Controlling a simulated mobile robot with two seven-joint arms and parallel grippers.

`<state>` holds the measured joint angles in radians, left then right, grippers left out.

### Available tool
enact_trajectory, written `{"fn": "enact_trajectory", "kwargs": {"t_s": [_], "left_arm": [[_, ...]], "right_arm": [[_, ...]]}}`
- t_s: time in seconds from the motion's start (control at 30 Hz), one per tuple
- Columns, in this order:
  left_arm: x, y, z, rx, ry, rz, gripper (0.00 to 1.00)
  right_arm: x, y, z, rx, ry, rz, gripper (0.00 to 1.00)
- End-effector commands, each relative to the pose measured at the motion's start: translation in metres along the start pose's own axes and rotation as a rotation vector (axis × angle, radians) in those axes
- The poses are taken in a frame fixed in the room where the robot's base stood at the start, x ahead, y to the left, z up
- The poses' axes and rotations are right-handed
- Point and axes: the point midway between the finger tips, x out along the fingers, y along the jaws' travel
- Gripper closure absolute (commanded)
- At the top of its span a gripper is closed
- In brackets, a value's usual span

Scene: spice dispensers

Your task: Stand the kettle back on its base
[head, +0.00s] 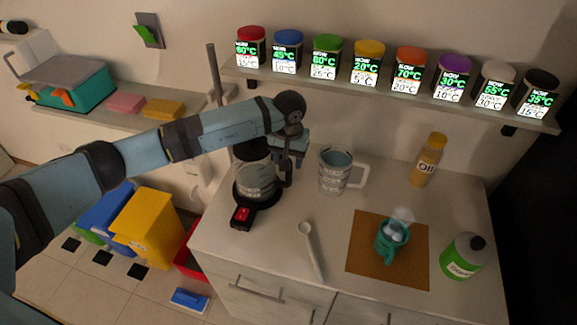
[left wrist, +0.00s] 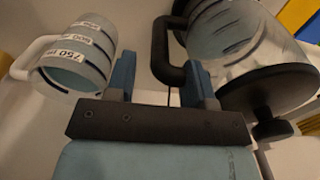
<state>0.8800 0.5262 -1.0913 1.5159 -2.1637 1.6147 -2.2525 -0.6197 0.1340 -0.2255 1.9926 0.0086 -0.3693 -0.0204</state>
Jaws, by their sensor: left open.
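The glass kettle (head: 256,180) has a black lid and a black handle, and it stands upright over its round black base (head: 267,202). The base has a red switch (head: 242,215) at its front. From this angle I cannot tell whether the kettle is fully seated. My left gripper (head: 294,158) is at the handle side of the kettle and hides part of the lid. In the left wrist view the black handle (left wrist: 162,48) lies between the open fingers (left wrist: 160,80), apparently not clamped. My right gripper is not in view.
A measuring jug (head: 334,175) stands close right of the gripper. A shelf (head: 400,92) of jars runs above.

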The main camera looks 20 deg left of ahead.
Motion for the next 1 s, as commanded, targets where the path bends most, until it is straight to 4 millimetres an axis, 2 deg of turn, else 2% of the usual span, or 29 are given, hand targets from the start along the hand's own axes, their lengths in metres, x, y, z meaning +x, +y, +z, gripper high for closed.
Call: {"fn": "enact_trajectory", "kwargs": {"t_s": [0.2,0.43,0.6,1.0], "left_arm": [[-0.047,-0.001,-0.001,0.001,0.005,0.000,0.51],[-0.082,0.000,-0.001,0.000,0.003,0.000,0.51],[-0.090,0.000,0.000,0.000,0.000,0.000,0.51],[-0.090,0.000,0.000,-0.001,-0.001,0.001,0.51]], "right_arm": [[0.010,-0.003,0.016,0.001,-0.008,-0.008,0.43],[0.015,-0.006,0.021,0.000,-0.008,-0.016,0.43],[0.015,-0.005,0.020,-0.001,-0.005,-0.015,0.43],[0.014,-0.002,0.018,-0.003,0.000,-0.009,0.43]]}}
